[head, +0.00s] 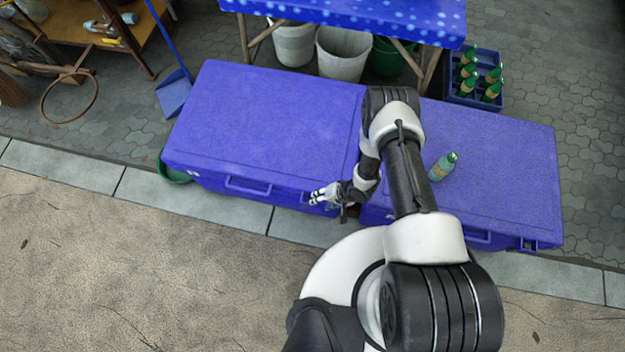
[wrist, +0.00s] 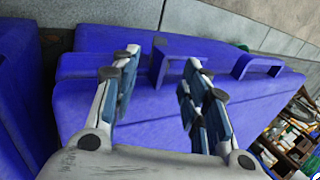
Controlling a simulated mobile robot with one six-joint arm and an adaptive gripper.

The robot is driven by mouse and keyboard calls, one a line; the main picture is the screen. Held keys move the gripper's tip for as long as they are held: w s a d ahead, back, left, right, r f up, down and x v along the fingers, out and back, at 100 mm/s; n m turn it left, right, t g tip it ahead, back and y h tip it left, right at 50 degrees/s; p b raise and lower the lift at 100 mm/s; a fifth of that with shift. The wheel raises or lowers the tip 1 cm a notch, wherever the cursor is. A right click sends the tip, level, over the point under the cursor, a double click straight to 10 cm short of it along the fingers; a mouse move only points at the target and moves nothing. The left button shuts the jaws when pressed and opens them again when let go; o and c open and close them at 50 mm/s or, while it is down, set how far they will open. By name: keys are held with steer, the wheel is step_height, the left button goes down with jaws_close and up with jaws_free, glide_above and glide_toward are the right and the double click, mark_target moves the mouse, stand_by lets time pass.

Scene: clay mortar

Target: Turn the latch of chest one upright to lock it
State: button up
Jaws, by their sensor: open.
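Two blue chests stand side by side, a left chest (head: 265,120) and a right chest (head: 510,165), both with lids closed. I cannot read which is chest one. My gripper (head: 318,197) is at the right end of the left chest's front edge. In the wrist view my gripper (wrist: 160,80) is open, with nothing held between its fingers. A blue bracket-like latch (wrist: 182,46) shows beyond and between the fingertips, on the left chest. It appears apart from the fingers, and its exact turn is hard to tell. The chest's handle (wrist: 258,65) is to its right.
A blue table (head: 350,18) with buckets beneath and a blue bottle crate (head: 470,100) are behind. A blue dustpan (head: 174,92) is at the left. The pavement (head: 130,260) in front is clear.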

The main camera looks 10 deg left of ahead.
steer(key=b+x, duration=0.2)
steer(key=x, duration=0.6)
steer(key=shift+a+f+b, duration=0.15)
steer(key=shift+f+b, duration=0.2)
steer(key=shift+b, duration=0.05)
steer(key=shift+c, duration=0.4)
jaws_close()
